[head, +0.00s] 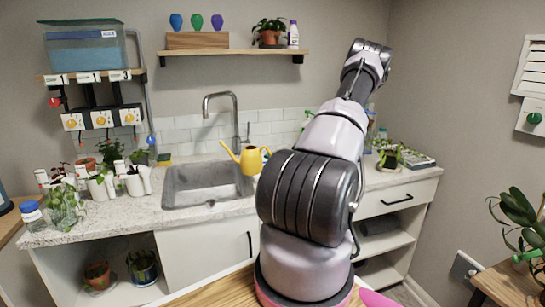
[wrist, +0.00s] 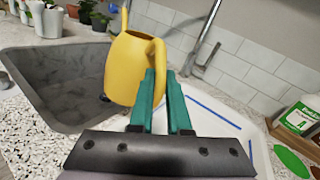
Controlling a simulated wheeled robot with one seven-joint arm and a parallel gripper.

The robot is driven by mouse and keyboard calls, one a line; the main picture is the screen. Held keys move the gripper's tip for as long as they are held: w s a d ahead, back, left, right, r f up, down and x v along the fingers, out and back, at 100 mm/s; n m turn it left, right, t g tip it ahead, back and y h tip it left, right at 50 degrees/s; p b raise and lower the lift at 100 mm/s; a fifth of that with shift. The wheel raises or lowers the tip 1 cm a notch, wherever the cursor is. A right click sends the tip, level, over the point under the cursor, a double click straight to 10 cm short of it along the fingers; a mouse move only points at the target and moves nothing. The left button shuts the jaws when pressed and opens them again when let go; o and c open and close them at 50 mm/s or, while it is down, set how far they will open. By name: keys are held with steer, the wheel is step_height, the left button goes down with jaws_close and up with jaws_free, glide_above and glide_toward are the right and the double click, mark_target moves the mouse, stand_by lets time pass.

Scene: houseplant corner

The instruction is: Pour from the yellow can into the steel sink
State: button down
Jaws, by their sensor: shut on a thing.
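The yellow can (head: 251,158) is in the air at the right end of the steel sink (head: 190,190), with its spout to the left over the basin. In the wrist view the can (wrist: 128,72) looks roughly upright, its handle at the right. My gripper (wrist: 166,82) has green fingers shut on that handle. In the head view my arm hides the gripper. The sink also shows in the wrist view (wrist: 60,95), behind and left of the can; the visible part of its basin looks empty.
A curved faucet (head: 221,110) rises behind the sink. Potted plants (head: 100,180) and a jar (head: 31,214) stand left of it. A yellow-green sponge (head: 164,159) lies at its back left. A bottle (wrist: 300,116) stands at the right in the wrist view.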

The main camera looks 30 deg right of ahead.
mark_target(261, 158)
steer(key=shift+n+g, duration=0.3)
steer(key=shift+g, duration=0.2)
steer(key=w+a+f, duration=0.2)
steer(key=w, duration=0.1)
steer(key=shift+a, duration=0.4)
steer(key=shift+s+a, duration=0.15)
steer(key=shift+s, duration=0.05)
steer(key=shift+w+f, duration=0.1)
steer(key=shift+w, duration=0.05)
steer(key=shift+s+d+r+n+g, duration=0.2)
steer(key=shift+r+n+g, duration=0.2)
steer(key=shift+r+g, duration=0.25)
